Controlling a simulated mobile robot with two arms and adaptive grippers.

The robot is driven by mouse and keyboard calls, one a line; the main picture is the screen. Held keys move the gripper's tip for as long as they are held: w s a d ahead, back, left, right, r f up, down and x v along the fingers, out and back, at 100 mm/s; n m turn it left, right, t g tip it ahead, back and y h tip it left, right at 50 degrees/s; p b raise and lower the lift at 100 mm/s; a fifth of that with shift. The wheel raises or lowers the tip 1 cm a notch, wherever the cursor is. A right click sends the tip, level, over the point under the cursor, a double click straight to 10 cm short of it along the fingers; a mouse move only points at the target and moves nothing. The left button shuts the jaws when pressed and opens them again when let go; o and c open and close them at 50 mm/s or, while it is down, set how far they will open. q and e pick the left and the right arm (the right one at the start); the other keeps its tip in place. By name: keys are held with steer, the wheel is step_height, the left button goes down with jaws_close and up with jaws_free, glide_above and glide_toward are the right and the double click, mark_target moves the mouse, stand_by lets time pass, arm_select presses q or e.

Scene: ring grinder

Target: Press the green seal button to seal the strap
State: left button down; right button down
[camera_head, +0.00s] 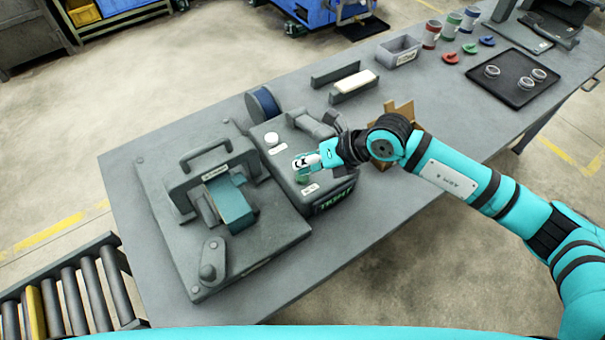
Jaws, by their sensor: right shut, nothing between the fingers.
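The green seal button (303,178) sits on top of a dark strapping tool (325,191) whose front display reads "TIGHT". Only part of the button shows beneath my right gripper. My right gripper (302,162) is shut and empty. Its fingertips are right over the button, and I cannot tell whether they touch it. A white round button (271,139) is on the same tool, left of the gripper. My left gripper is not in view.
A grey fixture (160,200) with a handle and a teal block (231,205) stands to the left. A blue strap roll (263,104) is behind the tool. A cardboard box (399,110) is partly behind my right arm. A black tray (506,92) with several rings lies at the right.

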steer(key=shift+f+b, duration=0.4)
steer(key=shift+f, duration=0.15)
steer(key=shift+r, duration=0.15)
stand_by(0.7)
steer(key=shift+r+p, duration=0.7)
steer(key=shift+r, duration=0.15)
steer(key=shift+r+p, duration=1.7)
steer(key=shift+r, duration=0.9)
